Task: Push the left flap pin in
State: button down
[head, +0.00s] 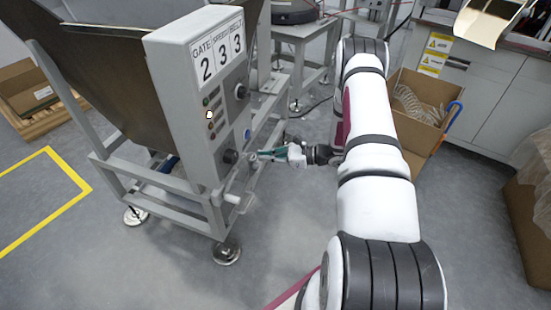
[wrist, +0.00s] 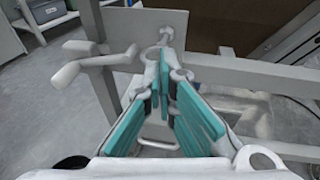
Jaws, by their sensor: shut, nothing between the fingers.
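My gripper (head: 254,156) is shut and empty, with its teal-padded fingers reaching left to the lower side of the grey control box. In the wrist view, the fingertips (wrist: 164,56) meet just in front of a grey plate. A small round metal pin end (wrist: 167,32) shows on that plate, right beyond the fingertips. It looks like the flap pin, but I cannot tell whether it is the left one or how far it stands out. I cannot tell whether the fingertips touch it. In the head view the pin is too small to make out.
The control box (head: 190,70) carries knobs, buttons and a "2 3 3" label. A grey crank-like handle (wrist: 95,62) stands left of my fingers. Frame bars (wrist: 255,75) run to the right. A cardboard box (head: 418,105) stands behind my arm. Floor in front is clear.

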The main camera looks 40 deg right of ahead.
jog(key=shift+w+a, duration=0.15)
jog(key=shift+a, duration=0.05)
jog(key=shift+w+a, duration=0.6)
jog(key=shift+w, duration=0.35)
jog(key=p+v, duration=0.2)
jog(key=v, duration=1.2)
